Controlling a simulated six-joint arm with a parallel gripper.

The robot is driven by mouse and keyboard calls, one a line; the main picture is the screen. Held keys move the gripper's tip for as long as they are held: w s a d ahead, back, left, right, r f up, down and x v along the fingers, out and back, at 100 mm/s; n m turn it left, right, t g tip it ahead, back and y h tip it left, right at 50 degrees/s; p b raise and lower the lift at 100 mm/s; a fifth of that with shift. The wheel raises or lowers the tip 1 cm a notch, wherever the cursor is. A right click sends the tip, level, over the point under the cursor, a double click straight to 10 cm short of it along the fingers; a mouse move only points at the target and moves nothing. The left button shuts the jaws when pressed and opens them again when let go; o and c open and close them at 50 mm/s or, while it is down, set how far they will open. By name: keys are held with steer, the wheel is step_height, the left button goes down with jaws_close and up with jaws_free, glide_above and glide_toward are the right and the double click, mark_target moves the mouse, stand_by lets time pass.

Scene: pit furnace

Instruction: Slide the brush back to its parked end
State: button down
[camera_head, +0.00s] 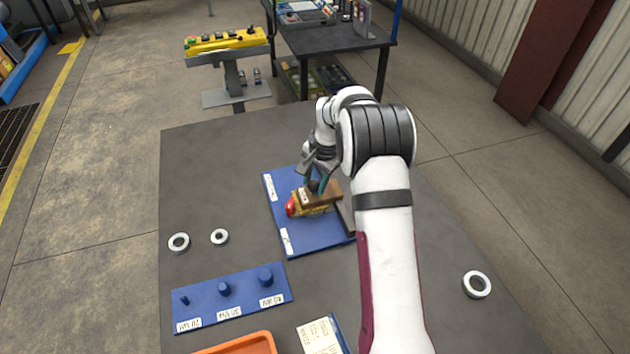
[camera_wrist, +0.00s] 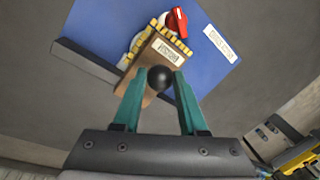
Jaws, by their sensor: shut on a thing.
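The brush (camera_head: 325,193) is a wooden block with yellow bristles and a label, lying over a blue board (camera_head: 310,242). In the wrist view the brush (camera_wrist: 166,52) carries a round black knob (camera_wrist: 160,78). My gripper (camera_head: 314,180) is shut on this knob; in the wrist view its green fingers (camera_wrist: 160,82) stand on either side of it. A dark grey rail (camera_wrist: 85,60) runs along the board's edge under the brush. A red piece (camera_wrist: 177,22) shows beyond the bristles. My arm hides the board's right part in the head view.
White labels (camera_head: 288,241) mark the board; their text is too small to read. A blue peg stand (camera_head: 232,300), metal rings (camera_head: 179,243), an orange tray (camera_head: 250,344) and a note card (camera_head: 320,337) lie nearer. The table's far left is clear.

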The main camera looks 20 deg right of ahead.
steer(key=w, duration=0.8)
steer(key=shift+w, duration=0.4)
steer(key=shift+c, duration=2.3)
jaws_free()
step_height(320, 180, up, 16)
steer(key=s+d, duration=0.1)
steer(key=s, duration=0.1)
steer(key=shift+s+d+f, duration=0.25)
steer(key=shift+s+d, duration=0.05)
steer(key=shift+d, duration=0.05)
